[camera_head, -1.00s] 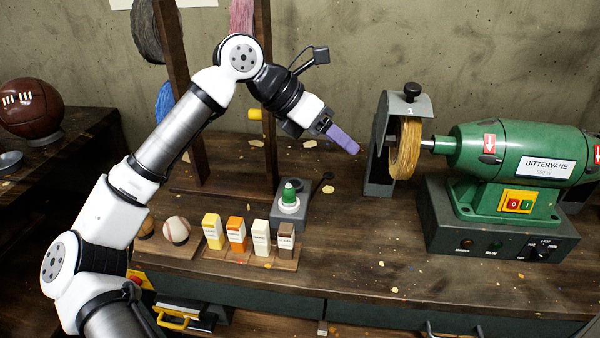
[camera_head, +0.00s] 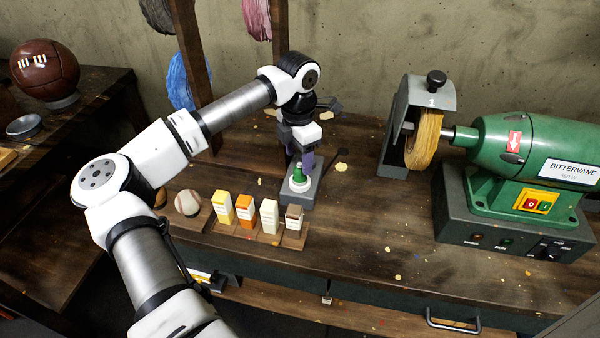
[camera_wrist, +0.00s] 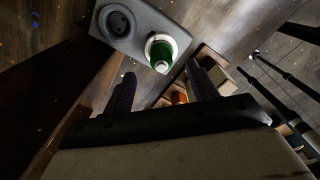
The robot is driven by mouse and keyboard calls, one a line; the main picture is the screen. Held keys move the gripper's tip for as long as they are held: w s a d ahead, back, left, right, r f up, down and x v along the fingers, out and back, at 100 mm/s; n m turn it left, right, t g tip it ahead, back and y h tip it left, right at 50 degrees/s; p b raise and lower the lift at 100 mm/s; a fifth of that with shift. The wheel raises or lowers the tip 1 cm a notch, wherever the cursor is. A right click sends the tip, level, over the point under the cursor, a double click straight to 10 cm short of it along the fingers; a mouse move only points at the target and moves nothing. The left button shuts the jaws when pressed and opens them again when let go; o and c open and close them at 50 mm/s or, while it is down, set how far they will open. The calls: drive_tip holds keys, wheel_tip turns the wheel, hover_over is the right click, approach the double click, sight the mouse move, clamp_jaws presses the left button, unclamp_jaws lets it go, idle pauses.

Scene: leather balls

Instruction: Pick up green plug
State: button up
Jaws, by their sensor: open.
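The green plug (camera_head: 298,175) stands upright in a white ring on a small grey block (camera_head: 303,199) on the workbench. In the wrist view the green plug (camera_wrist: 162,60) shows from above, beside a round dark socket (camera_wrist: 118,21) in the same block. My gripper (camera_head: 299,160) points down over the block, with its purple fingers close to the top of the plug. In the wrist view my gripper (camera_wrist: 160,82) is open, with a wide empty gap. The plug appears just beyond the fingertips, roughly in line with the gap. I see no contact.
A wooden rack (camera_head: 226,232) with several coloured bars stands just in front of the block. A baseball (camera_head: 188,203) lies left of it. The green buffing machine (camera_head: 530,150) and its wheel (camera_head: 425,138) stand to the right. The bench between is mostly clear.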

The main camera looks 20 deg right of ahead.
sight(300, 166)
drive_tip(key=shift+d+f+p, duration=0.15)
drive_tip(key=shift+f+p, duration=1.2)
drive_tip(key=shift+f, duration=1.35)
drive_tip(key=shift+s, duration=0.1)
drive_tip(key=shift+c, duration=0.4)
drive_tip(key=c, duration=0.9)
